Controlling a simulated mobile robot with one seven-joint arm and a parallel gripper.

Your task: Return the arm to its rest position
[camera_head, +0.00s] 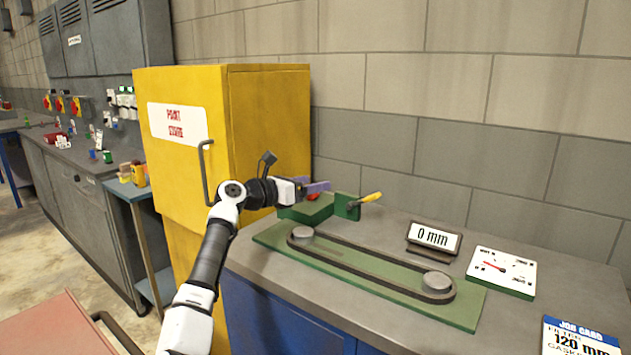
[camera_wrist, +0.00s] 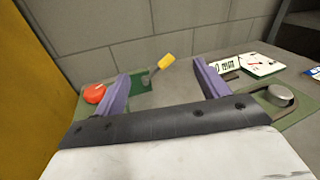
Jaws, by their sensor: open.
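My arm reaches up from the bottom of the head view, and my gripper (camera_head: 318,186) is over the left end of the workbench, beside the yellow cabinet. In the wrist view my gripper (camera_wrist: 160,85) shows two purple fingers spread wide apart, with nothing held between them. Just beyond the fingers is a green block (camera_head: 306,209) with a red knob (camera_wrist: 94,93) on it. A yellow-handled lever (camera_head: 370,197) stands by a green upright plate (camera_head: 346,207). In the wrist view the yellow handle (camera_wrist: 168,61) appears beyond the gap between the fingers. I cannot tell whether a finger touches the block.
A belt rig on a green baseplate (camera_head: 450,311) fills the bench front. The block wall is behind.

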